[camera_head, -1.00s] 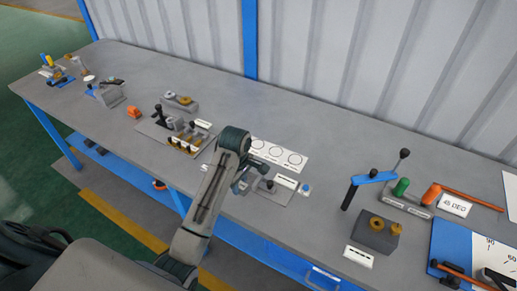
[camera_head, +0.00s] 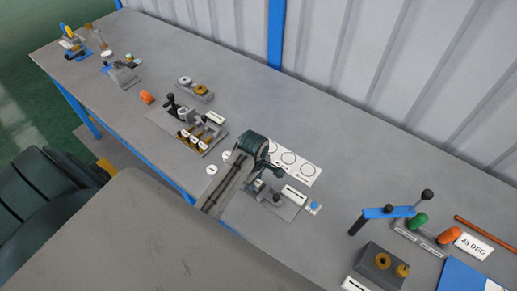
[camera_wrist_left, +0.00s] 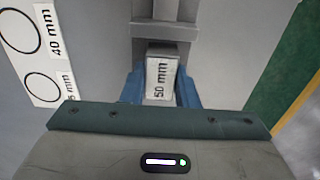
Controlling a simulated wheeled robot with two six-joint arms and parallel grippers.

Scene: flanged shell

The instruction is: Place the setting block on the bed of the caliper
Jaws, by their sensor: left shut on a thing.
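The setting block (camera_wrist_left: 162,76), a small light block marked "50 mm", sits between the blue fingers of my left gripper (camera_wrist_left: 160,92) in the left wrist view. The gripper is shut on it. In the head view my left gripper (camera_head: 262,180) is beside the caliper (camera_head: 277,202), a grey fixture with a black knob and a white label; there the arm hides the block. In the wrist view a grey bar of the caliper (camera_wrist_left: 165,32) lies just beyond the block. I cannot tell whether the block touches it. My right gripper is not in view.
A white card (camera_head: 290,163) with printed circles lies behind the caliper. A fixture with brass parts (camera_head: 190,130) stands to the left. A blue-handled tool (camera_head: 388,212) and a grey block with brass knobs (camera_head: 378,265) stand to the right. Bare bench lies between.

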